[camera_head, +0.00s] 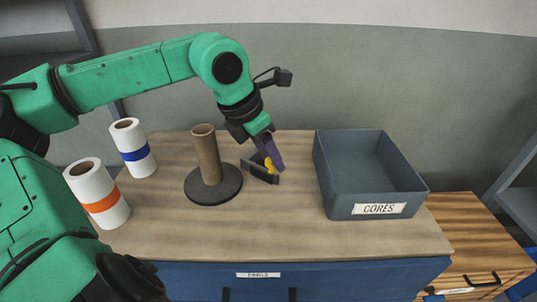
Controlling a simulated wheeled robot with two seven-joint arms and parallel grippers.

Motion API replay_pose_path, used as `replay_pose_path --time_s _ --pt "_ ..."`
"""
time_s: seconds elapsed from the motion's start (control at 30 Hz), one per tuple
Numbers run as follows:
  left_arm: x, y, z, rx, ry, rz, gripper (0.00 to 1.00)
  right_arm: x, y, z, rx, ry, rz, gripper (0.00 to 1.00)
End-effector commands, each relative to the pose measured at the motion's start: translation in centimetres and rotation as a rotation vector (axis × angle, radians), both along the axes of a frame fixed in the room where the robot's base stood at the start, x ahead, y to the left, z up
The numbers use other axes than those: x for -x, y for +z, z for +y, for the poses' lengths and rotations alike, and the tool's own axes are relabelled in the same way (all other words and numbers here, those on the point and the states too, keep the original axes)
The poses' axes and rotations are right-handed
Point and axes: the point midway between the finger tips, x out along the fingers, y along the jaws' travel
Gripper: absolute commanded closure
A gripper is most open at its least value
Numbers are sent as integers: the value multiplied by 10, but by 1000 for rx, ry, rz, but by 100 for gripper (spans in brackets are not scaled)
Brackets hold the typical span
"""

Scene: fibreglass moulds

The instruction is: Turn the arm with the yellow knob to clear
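A yellow knob (269,164) sits on a short dark arm (261,175) on the wooden bench top, just right of a round dark base. A brown cardboard tube (208,155) stands upright on that base (213,190). My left gripper (272,160) points down at the yellow knob, and its fingers overlap the knob in the head view. I cannot tell whether they are closed on it. The fingers hide part of the knob and dark arm. My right gripper is not in view.
A grey open bin (371,209) labelled CORES stands right of the knob and looks empty. A white roll with a blue band (134,152) and one with an orange band (98,194) stand at the left. The bench front (330,232) is clear.

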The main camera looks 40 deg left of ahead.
Motion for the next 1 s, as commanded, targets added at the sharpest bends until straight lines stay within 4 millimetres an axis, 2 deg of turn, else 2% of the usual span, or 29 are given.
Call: replay_pose_path --time_s 0.3,0.43,0.57,0.8,0.9,1.0 --pt "1 -1 0 -1 -1 6 36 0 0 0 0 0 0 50" --pt "5 11 2 -3 -1 3 36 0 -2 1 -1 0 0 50" --pt "16 40 6 -3 1 0 36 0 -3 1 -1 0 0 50" --pt "42 106 15 -4 1 2 36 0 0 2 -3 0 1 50" --pt "49 124 17 -3 2 3 36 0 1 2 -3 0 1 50" --pt "53 132 18 -2 -1 4 36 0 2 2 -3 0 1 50"
